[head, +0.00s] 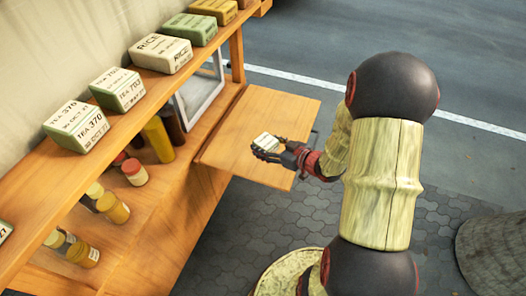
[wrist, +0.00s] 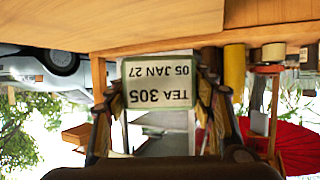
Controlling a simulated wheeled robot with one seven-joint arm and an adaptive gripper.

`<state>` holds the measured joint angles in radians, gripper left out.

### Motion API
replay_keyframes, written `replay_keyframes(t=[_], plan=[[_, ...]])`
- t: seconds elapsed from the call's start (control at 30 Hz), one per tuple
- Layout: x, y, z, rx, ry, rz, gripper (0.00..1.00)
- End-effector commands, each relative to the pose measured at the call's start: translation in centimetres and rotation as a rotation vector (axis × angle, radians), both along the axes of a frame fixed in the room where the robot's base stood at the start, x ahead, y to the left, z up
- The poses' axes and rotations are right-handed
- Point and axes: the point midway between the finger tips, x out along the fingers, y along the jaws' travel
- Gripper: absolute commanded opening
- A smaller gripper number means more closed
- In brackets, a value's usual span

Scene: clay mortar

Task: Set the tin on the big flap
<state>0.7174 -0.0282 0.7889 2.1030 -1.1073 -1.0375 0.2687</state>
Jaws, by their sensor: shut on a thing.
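The tin (head: 266,141) is a small pale block with green edges. In the wrist view the tin (wrist: 159,82) shows an upside-down label reading TEA 305, 05 JAN 27. My gripper (head: 269,152) is shut on it, with one dark finger on each side in the wrist view. The big flap (head: 235,125) is a flat wooden board sticking out from the stall's counter toward the paving.
A shelf (head: 90,133) with several labelled tins runs along the left. Below it, jars and a yellow bottle (head: 158,139) stand on the counter. A pale-framed pane (head: 202,92) and a wooden post (head: 237,54) stand beside the flap. The rest of the flap is clear.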

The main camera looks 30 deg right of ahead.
Motion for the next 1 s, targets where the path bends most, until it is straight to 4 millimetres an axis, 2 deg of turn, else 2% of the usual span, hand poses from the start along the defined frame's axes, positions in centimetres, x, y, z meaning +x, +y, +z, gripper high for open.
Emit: replay_keyframes(t=[0.03, 0.1, 0.3, 0.57, 0.77, 1.0], plan=[[0.9, -0.2, -1.3, 0.0, 0.001, 0.003, 0.24], [1.9, -0.6, -2.6, 0.001, 0.001, 0.001, 0.24], [3.8, -1.2, -4.8, 0.0, 0.001, 0.001, 0.24], [4.9, -1.7, -6.2, 0.0, 0.0, 0.0, 0.24], [5.0, -1.7, -9.1, 0.0, 0.0, 0.0, 0.24], [5.0, -1.7, -9.0, -0.001, -0.001, 0.0, 0.24]])
